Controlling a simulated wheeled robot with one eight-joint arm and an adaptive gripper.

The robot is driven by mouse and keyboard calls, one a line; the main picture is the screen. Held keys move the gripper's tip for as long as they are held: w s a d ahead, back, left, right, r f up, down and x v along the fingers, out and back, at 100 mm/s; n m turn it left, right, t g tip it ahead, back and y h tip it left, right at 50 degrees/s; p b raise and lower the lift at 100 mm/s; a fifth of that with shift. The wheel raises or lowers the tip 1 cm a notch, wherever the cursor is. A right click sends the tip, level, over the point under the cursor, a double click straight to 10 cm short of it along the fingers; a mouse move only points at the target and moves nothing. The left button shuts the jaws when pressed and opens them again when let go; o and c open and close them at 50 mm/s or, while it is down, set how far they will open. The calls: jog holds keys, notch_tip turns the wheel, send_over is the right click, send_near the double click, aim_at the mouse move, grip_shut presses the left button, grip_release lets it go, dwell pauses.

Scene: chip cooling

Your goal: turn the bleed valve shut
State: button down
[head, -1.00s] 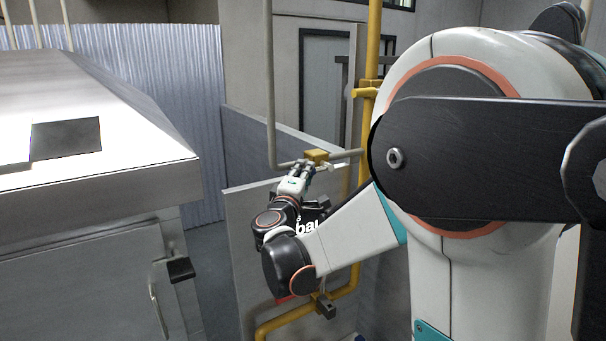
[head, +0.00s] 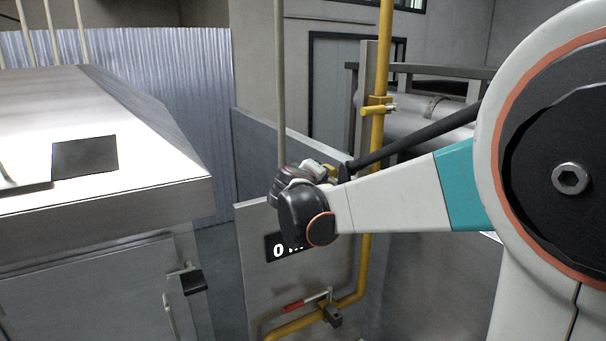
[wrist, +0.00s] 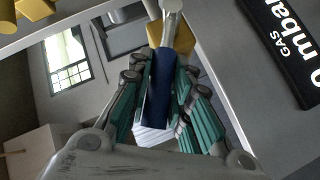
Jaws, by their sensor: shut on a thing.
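My gripper (wrist: 159,76) is shut on a blue lever handle (wrist: 160,92), with teal finger pads on both sides of it in the wrist view. The handle's grey metal end (wrist: 172,8) runs to the top of that view, beside a yellow valve body (wrist: 184,42). In the head view a small part of the yellow body (head: 329,170) shows behind my wrist. My wrist and forearm hide the handle and fingers there.
A black gas display reading 0 (head: 278,249) is on the grey panel (head: 255,220), partly covered by my wrist. A red-handled valve (head: 300,303) sits on the yellow pipe (head: 373,215) below. A metal cabinet (head: 110,215) stands at left.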

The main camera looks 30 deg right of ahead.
jog(key=shift+d+r+m+g+y+p, duration=0.5)
jog(key=shift+d+r+m+y+p, duration=0.25)
jog(key=shift+r, duration=0.25)
jog(key=shift+d+r+m+g+y+p, duration=0.3)
jog(key=shift+d+r+m+y+p, duration=0.25)
jog(key=shift+d+y, duration=0.45)
jog(key=shift+d+r+m+y, duration=0.3)
jog(key=shift+d+m+y, duration=0.35)
jog(key=shift+y, duration=0.5)
jog(key=shift+d+m+g+y, duration=0.4)
jog(key=shift+d+m+y, duration=0.25)
jog(key=shift+d+y, duration=0.65)
jog(key=shift+a, duration=0.1)
jog(key=c, duration=1.4)
grip_release()
jog(key=shift+c, duration=0.2)
jog(key=shift+w+r, duration=0.1)
jog(key=shift+r, duration=0.1)
